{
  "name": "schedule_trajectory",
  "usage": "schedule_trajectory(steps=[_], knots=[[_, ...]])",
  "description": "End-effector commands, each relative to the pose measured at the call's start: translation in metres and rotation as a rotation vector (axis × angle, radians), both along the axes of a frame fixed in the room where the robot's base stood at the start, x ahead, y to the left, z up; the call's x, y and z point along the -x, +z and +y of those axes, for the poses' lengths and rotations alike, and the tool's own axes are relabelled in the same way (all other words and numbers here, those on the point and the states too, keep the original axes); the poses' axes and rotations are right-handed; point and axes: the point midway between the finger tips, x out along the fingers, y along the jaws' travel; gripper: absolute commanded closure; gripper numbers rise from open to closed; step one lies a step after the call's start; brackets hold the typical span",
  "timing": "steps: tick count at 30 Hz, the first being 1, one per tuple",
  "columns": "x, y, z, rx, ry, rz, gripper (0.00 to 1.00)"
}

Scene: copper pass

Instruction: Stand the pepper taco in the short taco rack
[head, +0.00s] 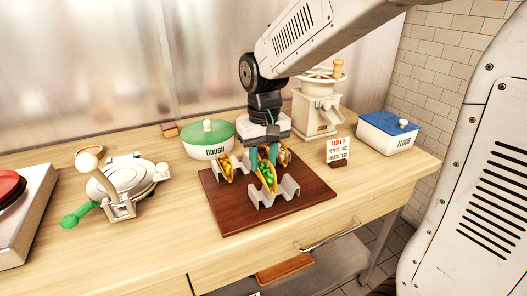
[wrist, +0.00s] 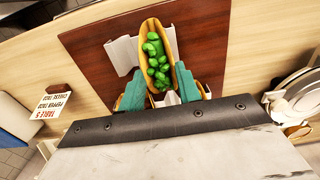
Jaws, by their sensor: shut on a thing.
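The pepper taco (head: 268,180), a yellow shell with green pieces, is upright between the teal fingers of my gripper (head: 263,157). In the wrist view the fingers close on both sides of the same taco (wrist: 157,60). The short taco rack (head: 287,189), a pale zigzag metal stand, is at the front of the dark red board. The taco is over or in this rack's left part; I cannot tell whether it touches. Rack metal shows on both sides of the taco in the wrist view (wrist: 122,54).
Another taco (head: 228,169) stands at the left behind, and one more (head: 285,155) at the right, partly hidden by my gripper. The board (head: 315,188) has bare room at right. A dough pot (head: 208,140), table sign (head: 339,151), grinder (head: 318,105) and flour box (head: 387,132) surround it.

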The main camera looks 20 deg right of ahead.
Motion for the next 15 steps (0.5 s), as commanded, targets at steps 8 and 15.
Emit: schedule_trajectory(steps=[8,15], knots=[[0.000,-0.020,-0.001,0.000,-0.001,0.002,0.90],[0.000,-0.037,-0.001,0.000,-0.002,0.001,0.90]])
